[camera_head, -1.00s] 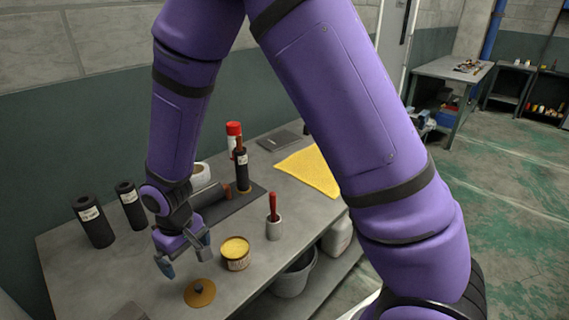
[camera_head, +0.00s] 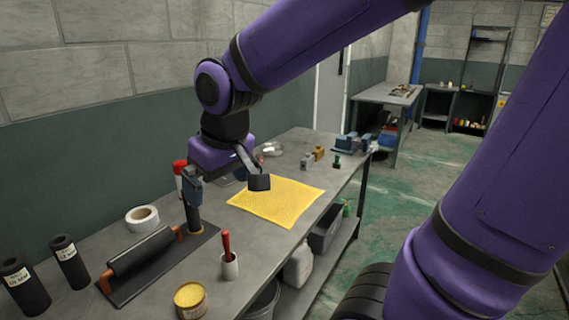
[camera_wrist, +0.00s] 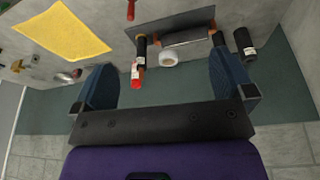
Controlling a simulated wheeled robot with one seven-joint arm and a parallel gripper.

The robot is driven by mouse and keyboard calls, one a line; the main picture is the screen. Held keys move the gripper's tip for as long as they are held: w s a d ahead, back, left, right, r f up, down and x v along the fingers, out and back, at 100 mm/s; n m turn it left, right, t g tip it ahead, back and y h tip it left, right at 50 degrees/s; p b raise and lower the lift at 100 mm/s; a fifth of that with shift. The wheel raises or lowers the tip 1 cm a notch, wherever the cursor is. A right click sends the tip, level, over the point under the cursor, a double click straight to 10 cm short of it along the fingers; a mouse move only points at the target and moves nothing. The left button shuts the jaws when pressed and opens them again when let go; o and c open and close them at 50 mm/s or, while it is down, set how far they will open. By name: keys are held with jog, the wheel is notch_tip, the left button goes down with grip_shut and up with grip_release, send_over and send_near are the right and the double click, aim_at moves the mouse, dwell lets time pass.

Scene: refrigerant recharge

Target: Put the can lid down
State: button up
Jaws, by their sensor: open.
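The can lid does not show in either current view. The open can (camera_head: 190,300) with yellow contents stands at the bottom edge of the head view. My gripper (camera_head: 226,185) is open and empty, raised above the bench between the red-capped bottle and the yellow cloth. In the wrist view my gripper (camera_wrist: 165,85) has its two blue fingers wide apart with nothing held between them.
Grey bench surface is bare around the cup.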

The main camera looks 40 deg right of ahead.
jog(key=s+d+r+m+t, duration=0.1)
jog(key=s+d+r, duration=0.1)
jog(key=s, duration=0.3)
jog(key=s+d+r, duration=0.3)
jog(key=s, duration=0.3)
jog(key=shift+d+m+t, duration=0.4)
jog(key=shift+s+r, duration=0.1)
jog(key=shift+w, duration=0.35)
